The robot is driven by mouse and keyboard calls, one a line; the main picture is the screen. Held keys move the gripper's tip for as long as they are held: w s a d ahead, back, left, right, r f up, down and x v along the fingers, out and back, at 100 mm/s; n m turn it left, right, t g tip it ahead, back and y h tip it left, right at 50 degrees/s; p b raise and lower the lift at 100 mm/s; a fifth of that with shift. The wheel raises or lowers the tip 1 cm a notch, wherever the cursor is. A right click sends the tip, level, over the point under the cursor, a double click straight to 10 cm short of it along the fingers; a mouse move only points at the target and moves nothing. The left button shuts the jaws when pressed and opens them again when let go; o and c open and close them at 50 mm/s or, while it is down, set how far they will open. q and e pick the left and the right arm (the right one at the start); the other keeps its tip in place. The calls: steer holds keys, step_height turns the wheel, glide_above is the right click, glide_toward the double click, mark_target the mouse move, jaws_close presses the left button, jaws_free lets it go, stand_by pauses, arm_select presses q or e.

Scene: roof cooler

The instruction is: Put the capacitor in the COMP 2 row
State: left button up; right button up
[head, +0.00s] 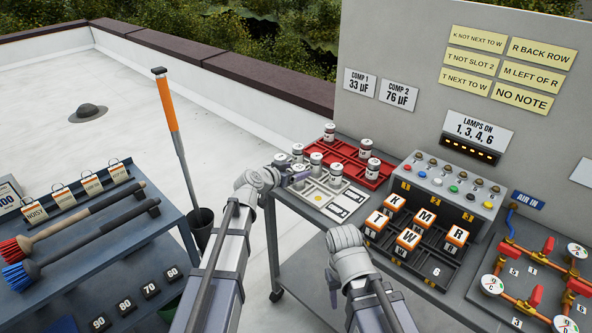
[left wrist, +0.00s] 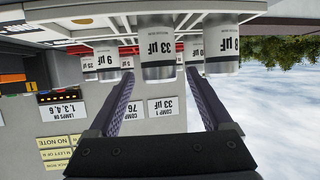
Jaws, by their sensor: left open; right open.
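My left gripper (head: 292,177) is open at the near edge of the white tray (head: 322,197). In the left wrist view, which is upside down, a silver capacitor marked 33 µF (left wrist: 158,55) appears between the fingers (left wrist: 160,95); I cannot tell whether they touch it. Capacitors marked 9 µF (left wrist: 107,60) and 8 µF (left wrist: 221,45) stand on either side. Several capacitors (head: 335,172) stand in the white tray. The red tray (head: 345,158) behind holds a few more (head: 365,147). Its row names are not readable. My right arm shows, but its fingers do not.
Wall cards read COMP 1 33 µF (head: 360,84) and COMP 2 76 µF (head: 398,94). Right of the trays are a lamp-and-switch box (head: 450,185) and lettered blocks K, M, R, W (head: 409,240). A brush rack (head: 85,245) is at left. Trees lie beyond the parapet.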

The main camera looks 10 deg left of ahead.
arm_select(q)
steer(key=p+v, duration=0.3)
steer(key=v, duration=0.8)
steer(key=shift+s+p, duration=0.15)
steer(key=shift+p, duration=0.25)
steer(key=shift+a, duration=0.1)
steer(key=s+d+f+m+g+y, duration=0.1)
steer(key=s+d+f+g, duration=0.8)
steer(key=s+d, duration=0.35)
steer(key=s+a+f+n+g+y, duration=0.1)
steer(key=s+f+y, duration=0.1)
steer(key=s, duration=0.4)
steer(key=s+a+f+n+g+y, duration=0.1)
steer(key=s+a+f+g+y, duration=0.1)
steer(key=s+y, duration=0.2)
steer(key=shift+s+f+n, duration=0.2)
steer(key=shift+s+n, duration=0.1)
steer(key=shift+s, duration=0.55)
